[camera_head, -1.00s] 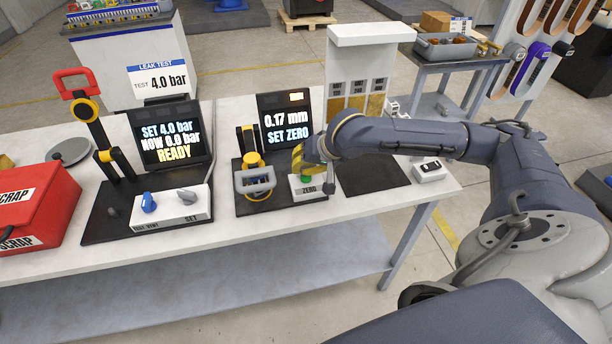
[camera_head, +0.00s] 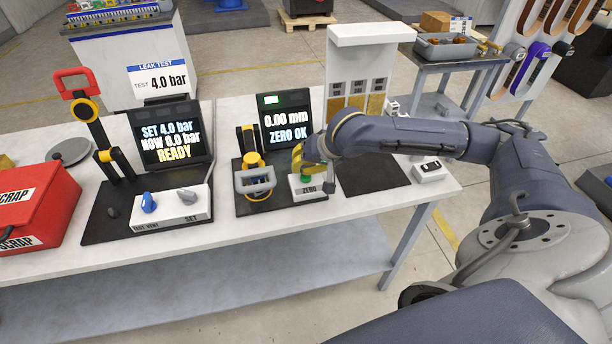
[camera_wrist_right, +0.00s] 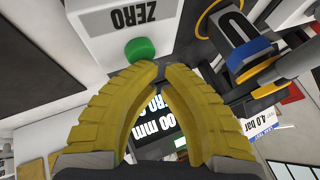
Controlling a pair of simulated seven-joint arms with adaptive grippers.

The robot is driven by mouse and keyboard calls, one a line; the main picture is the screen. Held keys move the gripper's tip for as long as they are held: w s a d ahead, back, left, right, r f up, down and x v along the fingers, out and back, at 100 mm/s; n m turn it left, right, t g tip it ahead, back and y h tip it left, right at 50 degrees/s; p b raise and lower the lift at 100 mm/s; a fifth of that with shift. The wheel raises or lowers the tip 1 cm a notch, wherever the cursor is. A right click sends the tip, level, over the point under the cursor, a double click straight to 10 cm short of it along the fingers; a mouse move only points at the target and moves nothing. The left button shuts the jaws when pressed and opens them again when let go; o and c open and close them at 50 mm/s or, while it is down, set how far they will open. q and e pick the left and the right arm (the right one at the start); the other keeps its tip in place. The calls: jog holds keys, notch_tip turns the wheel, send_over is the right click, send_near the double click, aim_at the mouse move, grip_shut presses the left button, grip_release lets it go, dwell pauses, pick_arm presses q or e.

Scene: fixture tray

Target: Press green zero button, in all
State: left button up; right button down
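The green zero button (camera_head: 306,179) sits on a white box labelled ZERO (camera_head: 311,190) on the black gauge base. In the wrist view the green button (camera_wrist_right: 140,50) shows just beyond my fingertips; I cannot tell whether they touch it. My right gripper (camera_head: 303,172) is just above the button. Its yellow fingers (camera_wrist_right: 161,72) meet at the tips and hold nothing. The gauge screen (camera_head: 286,125) reads 0.00 mm, ZERO OK, with a green indicator. My left gripper is not in view.
A yellow and black gauge stand with a grey-framed part (camera_head: 255,180) stands left of the button. The leak-test screen (camera_head: 171,135) reads READY. A red scrap bin (camera_head: 38,205) is at far left. A dark mat (camera_head: 372,173) lies bare to the right.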

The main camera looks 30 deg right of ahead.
jog(key=shift+r, duration=0.55)
jog(key=shift+r, duration=2.5)
